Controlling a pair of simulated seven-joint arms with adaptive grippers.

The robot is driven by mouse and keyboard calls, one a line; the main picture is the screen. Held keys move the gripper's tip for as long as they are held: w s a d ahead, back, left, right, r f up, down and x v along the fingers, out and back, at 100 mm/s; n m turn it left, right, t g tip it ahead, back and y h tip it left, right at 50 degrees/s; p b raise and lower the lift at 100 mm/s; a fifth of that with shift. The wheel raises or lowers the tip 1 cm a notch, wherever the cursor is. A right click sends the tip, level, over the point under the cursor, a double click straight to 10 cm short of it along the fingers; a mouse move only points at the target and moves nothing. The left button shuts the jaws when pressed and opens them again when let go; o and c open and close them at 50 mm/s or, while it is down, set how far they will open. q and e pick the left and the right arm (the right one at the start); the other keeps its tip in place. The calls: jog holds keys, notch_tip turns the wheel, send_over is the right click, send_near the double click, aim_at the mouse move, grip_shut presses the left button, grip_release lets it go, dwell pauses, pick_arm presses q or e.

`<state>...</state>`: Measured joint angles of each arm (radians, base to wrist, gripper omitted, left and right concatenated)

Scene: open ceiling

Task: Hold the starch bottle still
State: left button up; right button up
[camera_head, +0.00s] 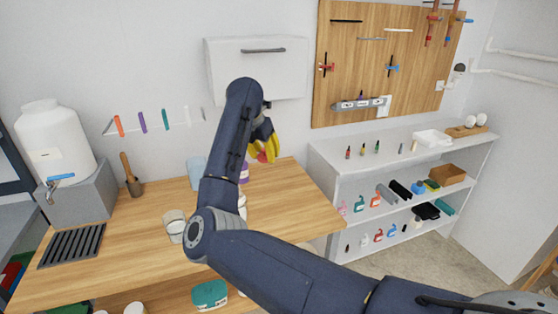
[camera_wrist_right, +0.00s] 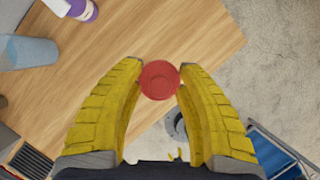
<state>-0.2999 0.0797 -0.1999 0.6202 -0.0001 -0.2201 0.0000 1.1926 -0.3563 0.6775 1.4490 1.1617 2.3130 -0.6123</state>
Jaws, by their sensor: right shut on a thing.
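My right gripper (camera_head: 264,142) reaches down over the back right part of the wooden counter. In the right wrist view its two yellow fingers (camera_wrist_right: 160,78) are closed on either side of a round red top, which I take to be that of the starch bottle (camera_wrist_right: 159,84). A bit of red also shows just under the fingers in the head view (camera_head: 262,157). The bottle's body and label are hidden, and I cannot tell whether its base touches the counter. My left gripper is not in view.
A purple bottle with a white label (camera_wrist_right: 83,10) and a bluish clear container (camera_wrist_right: 30,52) stand on the counter (camera_head: 140,222). A glass jar (camera_head: 175,226) is near my right arm. A white shelf unit (camera_head: 400,160) stands to the right, across a floor gap.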

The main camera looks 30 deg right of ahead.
jog(key=w+a+r, duration=0.3)
jog(key=a, duration=0.2)
jog(key=shift+a, duration=0.1)
dwell(0.3)
